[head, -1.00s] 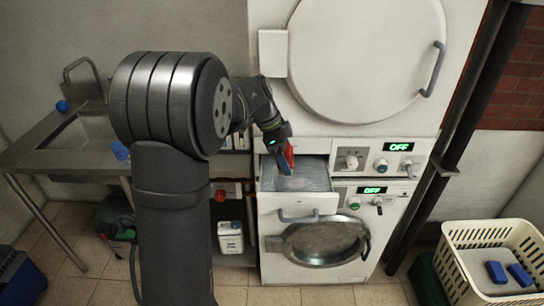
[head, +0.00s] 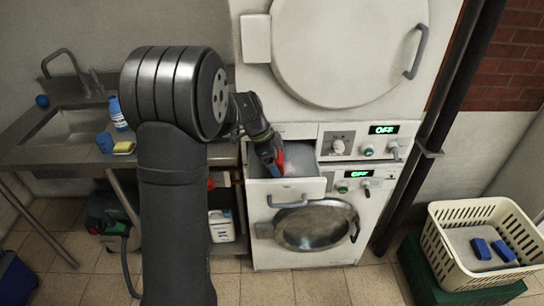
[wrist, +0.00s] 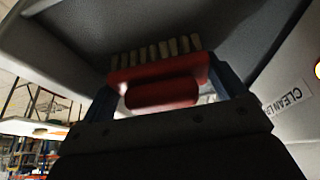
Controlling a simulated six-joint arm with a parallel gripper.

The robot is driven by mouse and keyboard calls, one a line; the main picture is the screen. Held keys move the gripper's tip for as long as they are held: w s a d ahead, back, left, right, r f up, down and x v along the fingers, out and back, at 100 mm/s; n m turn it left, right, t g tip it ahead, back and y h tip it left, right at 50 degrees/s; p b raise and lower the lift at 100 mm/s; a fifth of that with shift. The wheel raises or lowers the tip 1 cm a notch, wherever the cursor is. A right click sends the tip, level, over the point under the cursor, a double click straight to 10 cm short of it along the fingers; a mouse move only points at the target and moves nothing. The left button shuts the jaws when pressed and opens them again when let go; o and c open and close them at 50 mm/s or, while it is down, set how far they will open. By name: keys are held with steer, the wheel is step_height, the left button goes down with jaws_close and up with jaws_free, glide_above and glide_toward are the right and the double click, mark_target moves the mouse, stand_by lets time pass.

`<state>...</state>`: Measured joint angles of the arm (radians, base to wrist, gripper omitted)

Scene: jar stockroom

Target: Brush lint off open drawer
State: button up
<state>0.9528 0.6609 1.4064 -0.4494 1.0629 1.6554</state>
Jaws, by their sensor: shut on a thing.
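My gripper (head: 274,166) is shut on a red brush (head: 280,160), at the open drawer (head: 285,187) between the upper and lower machines. In the wrist view the brush (wrist: 160,82) is held between the two blue fingers, its pale bristles pointing away from the gripper. The drawer is pulled out and a pale grey surface shows inside it. Lint cannot be made out clearly.
A large round door (head: 345,50) is above the drawer and a round glass door (head: 315,224) below. A cream basket (head: 440,240) with blue blocks stands at right on a green box (head: 420,272). A metal sink (head: 70,126) is at left. Dark pipes (head: 437,130) run beside the machines.

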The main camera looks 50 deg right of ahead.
mark_target(308, 166)
steer(key=shift+s+d, duration=3.25)
steer(key=shift+s, duration=0.05)
steer(key=shift+w+a, duration=3.75)
steer(key=shift+w+d, duration=0.2)
steer(key=shift+w, duration=0.05)
steer(key=shift+w+d, duration=0.1)
steer(key=shift+d, duration=0.25)
steer(key=shift+s+d, duration=3.5)
steer(key=shift+s, duration=0.1)
steer(key=shift+w+a, duration=3.7)
steer(key=shift+r, duration=4.2)
